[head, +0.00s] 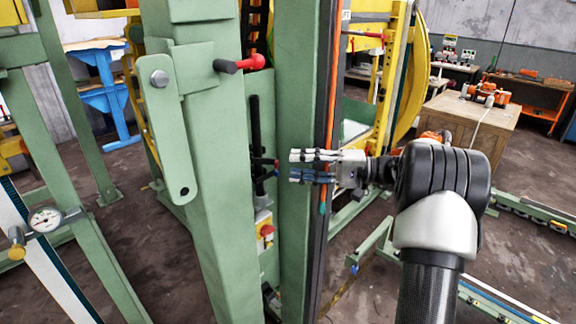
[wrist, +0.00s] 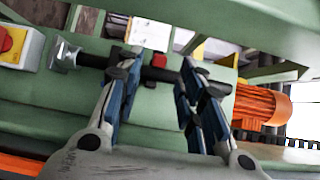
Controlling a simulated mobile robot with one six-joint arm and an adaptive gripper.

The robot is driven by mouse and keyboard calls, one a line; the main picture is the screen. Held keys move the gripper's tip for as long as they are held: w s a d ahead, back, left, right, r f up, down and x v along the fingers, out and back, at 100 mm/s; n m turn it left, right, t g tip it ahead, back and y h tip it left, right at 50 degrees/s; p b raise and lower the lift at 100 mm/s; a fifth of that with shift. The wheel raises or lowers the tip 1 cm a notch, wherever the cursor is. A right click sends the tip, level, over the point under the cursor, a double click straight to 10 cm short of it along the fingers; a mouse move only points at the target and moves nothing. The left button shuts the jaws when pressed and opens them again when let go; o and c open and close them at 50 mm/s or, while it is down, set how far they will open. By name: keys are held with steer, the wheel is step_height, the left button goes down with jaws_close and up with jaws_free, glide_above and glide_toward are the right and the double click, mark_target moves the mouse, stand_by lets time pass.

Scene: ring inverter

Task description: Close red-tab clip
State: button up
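A black bar with a small red tab (wrist: 158,60), which looks like the red-tab clip, runs across the green frame in the wrist view. In the head view a dark upright bar (head: 256,135) stands in the gap between two green posts, with a small red bit (head: 276,163) at its right. My gripper (head: 296,167) points left across the right green post. In the wrist view my gripper (wrist: 155,78) has its blue-padded fingers apart, one on each side of the red tab in the picture. I see nothing held. I cannot tell how far beyond the fingertips the tab lies.
A red-knobbed lever (head: 240,64) sticks out of the left green post (head: 205,220). A red button on a yellow box (head: 265,230) is below the dark bar. Orange and black cables (head: 327,90) run down the right post beside my gripper. An orange motor (wrist: 262,106) is at the wrist view's right.

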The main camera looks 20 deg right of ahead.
steer(key=v, duration=0.8)
steer(key=shift+c, duration=0.4)
